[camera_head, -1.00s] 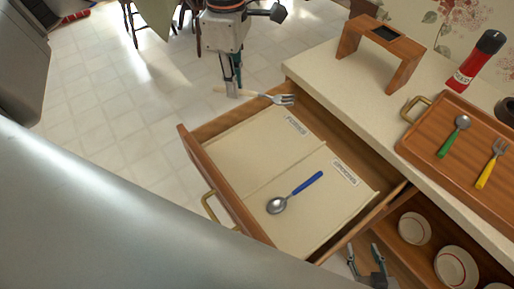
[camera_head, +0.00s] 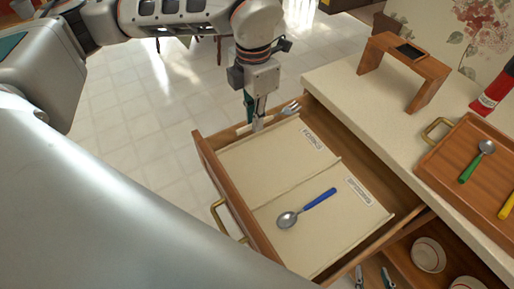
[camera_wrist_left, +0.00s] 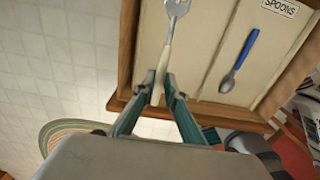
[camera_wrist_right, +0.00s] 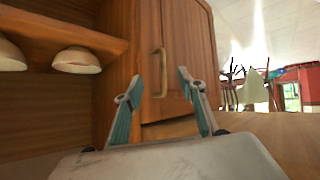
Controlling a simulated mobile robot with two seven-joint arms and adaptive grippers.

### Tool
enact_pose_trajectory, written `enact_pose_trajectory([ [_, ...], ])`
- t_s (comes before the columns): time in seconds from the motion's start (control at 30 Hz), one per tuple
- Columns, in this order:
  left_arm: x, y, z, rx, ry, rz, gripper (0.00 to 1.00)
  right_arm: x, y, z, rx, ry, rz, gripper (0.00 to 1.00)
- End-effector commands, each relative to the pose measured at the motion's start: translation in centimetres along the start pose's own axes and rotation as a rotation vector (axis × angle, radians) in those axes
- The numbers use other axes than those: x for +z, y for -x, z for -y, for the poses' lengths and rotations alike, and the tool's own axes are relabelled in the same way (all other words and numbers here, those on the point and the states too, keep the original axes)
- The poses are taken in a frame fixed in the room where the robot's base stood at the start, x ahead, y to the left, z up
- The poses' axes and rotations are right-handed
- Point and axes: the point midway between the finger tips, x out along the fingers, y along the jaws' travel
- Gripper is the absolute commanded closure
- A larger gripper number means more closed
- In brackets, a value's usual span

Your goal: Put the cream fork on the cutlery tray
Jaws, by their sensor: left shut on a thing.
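The cream fork (camera_head: 290,108) is in my left gripper (camera_head: 258,126), its metal tines pointing right in the head view. In the left wrist view the gripper (camera_wrist_left: 163,90) is shut on its pale handle (camera_wrist_left: 161,72), with the tines at the top. The fork is at the far side of the open drawer, by the compartment labelled FORKS (camera_head: 262,160); its exact height is unclear. The wooden tray (camera_head: 446,172) on the counter holds a green-handled spoon (camera_head: 477,160) and a yellow fork (camera_head: 508,205). My right gripper (camera_wrist_right: 161,82) is open and empty, below the counter.
A blue-handled spoon (camera_head: 306,207) lies in the SPOONS compartment. A wooden stand (camera_head: 408,62) and a red bottle (camera_head: 495,90) are on the counter. Bowls (camera_head: 428,254) sit on a shelf below. The FORKS compartment looks bare.

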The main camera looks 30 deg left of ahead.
Motion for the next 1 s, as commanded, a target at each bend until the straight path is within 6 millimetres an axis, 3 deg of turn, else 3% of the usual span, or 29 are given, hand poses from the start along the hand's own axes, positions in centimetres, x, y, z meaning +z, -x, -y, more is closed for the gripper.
enact_pose_trajectory([
  [0.1,-0.1,-3.2,0.0,-0.003,0.0,-0.005,1.0,-0.1,-0.2,-0.2,0.003,0.003,-0.005,0.6],
  [0.3,-0.1,-6.6,0.0,-0.002,-0.001,-0.002,1.0,-0.1,-0.5,-0.4,0.008,0.008,-0.008,0.6],
  [0.57,0.0,-8.2,0.0,-0.001,-0.001,-0.001,1.0,-0.1,-0.7,-0.5,0.01,0.01,-0.009,0.6],
  [0.8,-0.1,-11.5,0.0,-0.002,-0.001,-0.003,1.0,0.5,-0.8,-0.4,0.009,0.013,-0.002,0.6],
  [1.0,0.0,-11.6,-0.1,0.001,-0.001,0.002,1.0,0.4,-0.7,-0.4,0.009,0.014,-0.004,0.6],
])
